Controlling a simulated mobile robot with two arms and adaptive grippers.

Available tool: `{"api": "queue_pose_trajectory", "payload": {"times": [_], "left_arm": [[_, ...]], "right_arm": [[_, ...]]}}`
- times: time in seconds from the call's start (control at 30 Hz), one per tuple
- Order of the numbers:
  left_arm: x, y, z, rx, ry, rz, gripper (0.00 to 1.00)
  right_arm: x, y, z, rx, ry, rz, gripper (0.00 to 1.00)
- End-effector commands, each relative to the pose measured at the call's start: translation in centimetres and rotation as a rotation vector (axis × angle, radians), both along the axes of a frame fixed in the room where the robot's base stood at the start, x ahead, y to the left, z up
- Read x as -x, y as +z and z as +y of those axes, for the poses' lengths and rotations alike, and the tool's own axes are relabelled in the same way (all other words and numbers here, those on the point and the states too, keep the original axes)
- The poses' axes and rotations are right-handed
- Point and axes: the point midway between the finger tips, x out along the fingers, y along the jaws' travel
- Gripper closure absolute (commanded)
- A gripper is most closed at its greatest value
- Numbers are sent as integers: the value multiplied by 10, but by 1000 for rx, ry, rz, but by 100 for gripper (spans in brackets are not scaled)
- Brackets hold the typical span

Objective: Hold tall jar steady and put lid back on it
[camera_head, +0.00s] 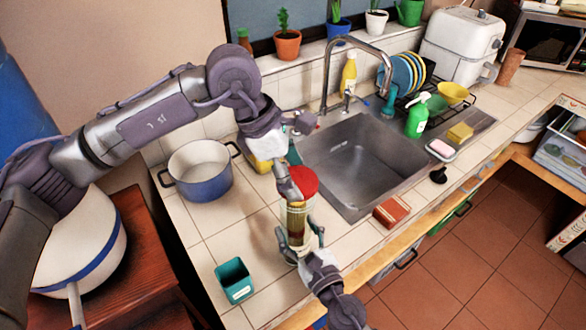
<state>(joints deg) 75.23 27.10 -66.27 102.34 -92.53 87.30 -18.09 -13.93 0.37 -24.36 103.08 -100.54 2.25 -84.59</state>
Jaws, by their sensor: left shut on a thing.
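The tall jar (297,221), with yellowish contents, stands upright on the tiled counter left of the sink. The round red lid (304,181) is at the jar's top; I cannot tell whether it is seated or just above the rim. My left gripper (290,188) comes down from the upper left and is shut on the lid at its left edge. My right gripper (301,243) reaches in from the bottom with one finger on each side of the jar's lower part. Whether its fingers press on the jar is unclear.
A blue-and-white pot (200,172) stands left of the jar, and a teal square container (234,281) is at the front left. The sink (362,165) lies to the right. A reddish-brown box (391,211) is near the counter's front edge. A yellow item behind the jar is partly hidden.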

Motion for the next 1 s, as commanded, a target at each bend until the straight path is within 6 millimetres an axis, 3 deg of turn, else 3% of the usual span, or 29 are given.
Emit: {"api": "queue_pose_trajectory", "payload": {"times": [0.27, 0.63, 1.0], "left_arm": [[0, 0, 0, 0, 0, 0, 38], [0, -18, 0, 0, 0, 0, 38], [0, -17, 0, 0, 0, 0, 38]], "right_arm": [[0, 0, 0, 0, 0, -1, 93], [0, 0, 0, 0, -1, -1, 93], [0, 0, 0, 0, 0, -1, 93]]}}
